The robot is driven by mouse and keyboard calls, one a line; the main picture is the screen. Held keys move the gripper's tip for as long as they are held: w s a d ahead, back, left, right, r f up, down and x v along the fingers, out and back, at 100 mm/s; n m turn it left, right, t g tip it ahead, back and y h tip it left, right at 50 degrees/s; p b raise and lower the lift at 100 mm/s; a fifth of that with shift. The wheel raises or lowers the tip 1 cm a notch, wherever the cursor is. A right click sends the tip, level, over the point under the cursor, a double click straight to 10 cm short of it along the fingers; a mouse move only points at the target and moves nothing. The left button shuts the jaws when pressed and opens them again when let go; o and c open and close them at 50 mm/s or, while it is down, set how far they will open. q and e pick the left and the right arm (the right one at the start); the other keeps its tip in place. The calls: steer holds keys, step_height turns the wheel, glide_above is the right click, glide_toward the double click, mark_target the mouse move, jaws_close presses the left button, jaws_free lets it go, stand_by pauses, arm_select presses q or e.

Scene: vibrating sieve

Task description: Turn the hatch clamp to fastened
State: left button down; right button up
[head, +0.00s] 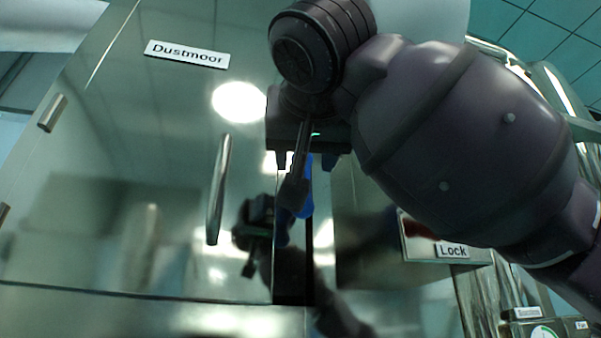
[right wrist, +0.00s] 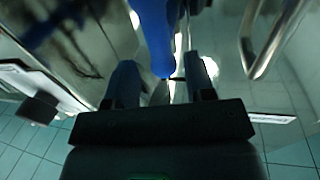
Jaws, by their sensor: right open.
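The hatch clamp shows as a blue handle (head: 306,207) at the right edge of the shiny steel hatch door (head: 120,215), partly hidden behind my right gripper (head: 308,170). In the right wrist view the blue handle (right wrist: 155,38) hangs from the top edge into the space between the two fingers of the right gripper (right wrist: 161,85). The fingers are apart, with visible space on either side of the handle's tip. I cannot tell how far the clamp is turned. My left gripper is not in view.
A vertical bar handle (head: 218,190) is on the door, below a "Dustmoor" label (head: 187,54). A panel with a "Lock" label (head: 453,250) is at the right. A gauge (head: 541,334) shows at the lower right. The door mirrors my arm.

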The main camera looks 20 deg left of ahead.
steer(key=shift+p+x, duration=0.7)
steer(key=shift+x, duration=2.1)
steer(key=shift+a, duration=0.1)
steer(key=c, duration=0.8)
